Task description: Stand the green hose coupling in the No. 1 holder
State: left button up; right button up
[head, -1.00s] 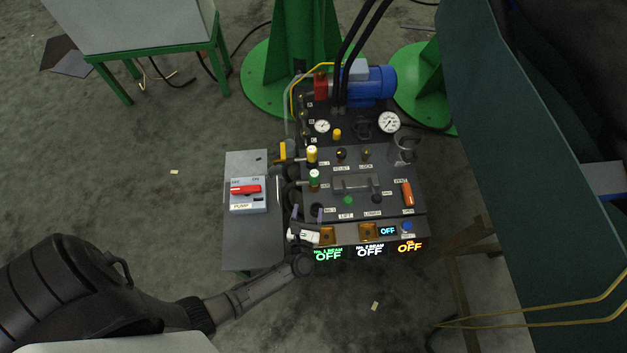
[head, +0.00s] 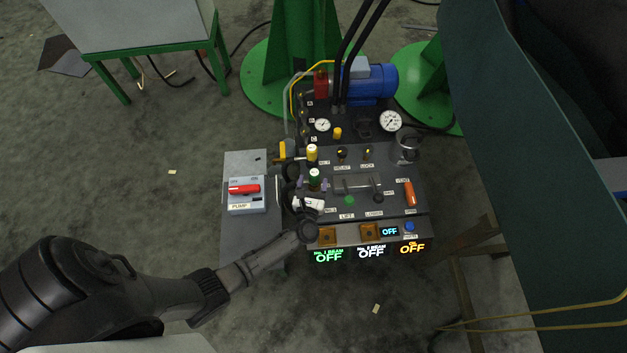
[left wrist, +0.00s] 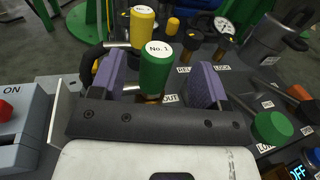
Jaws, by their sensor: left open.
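The green hose coupling (head: 314,175), with a white "No. 1" disc on top, stands upright at the left of the control panel. It also shows in the left wrist view (left wrist: 155,72). A metal stub sticks out to its left. My left gripper (head: 312,185) is open at the coupling, with one purple finger pad on each side. The left wrist view shows gaps between the pads and the coupling. The gripper hides the coupling's foot and the panel just in front of it. I cannot make out the No. 1 holder. My right gripper is not in view.
A yellow coupling (head: 312,153) stands just behind the green one. Gauges, an orange handle (head: 410,193) and green knob (head: 349,200) crowd the panel. The pump switch box (head: 246,193) is to the left. A teal panel (head: 535,170) rises at the right.

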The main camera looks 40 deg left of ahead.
aim_at(313, 177)
pick_arm(q)
jog(key=b+x, duration=0.1)
jog(key=x, duration=0.3)
jog(key=shift+a, duration=0.15)
jog(key=shift+s, duration=0.15)
jog(key=shift+c, duration=1.3)
grip_shut()
